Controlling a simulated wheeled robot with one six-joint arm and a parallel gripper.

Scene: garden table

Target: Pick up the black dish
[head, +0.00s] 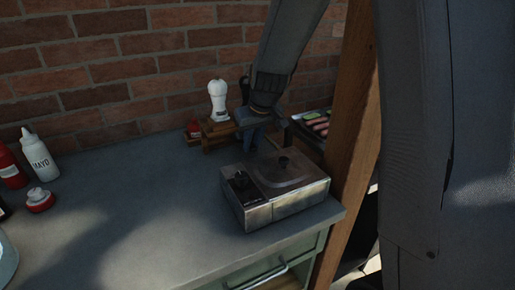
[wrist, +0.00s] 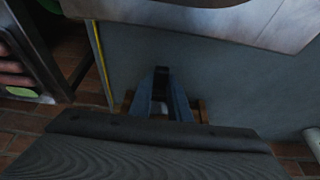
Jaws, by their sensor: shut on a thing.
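My gripper (head: 252,141) is low over the back of the table, just behind the metal stove and at the right end of a small wooden stand. In the wrist view its two blue-grey fingers (wrist: 160,92) are close together. They are shut on a small dark thing, which I take for the black dish (wrist: 160,80). Only a little of it shows between the fingers, so its full shape is hidden. In the head view the fingers and the stove hide it. I cannot tell whether it touches the table or the stand.
The metal stove (head: 258,213) stands at the table's right front corner. The wooden stand (head: 223,130) has a white bottle (head: 217,100) on it. A mayo bottle (head: 39,157) and a red-and-white container (head: 40,201) are at left. A wooden post (head: 352,130) rises at right. The table's middle is clear.

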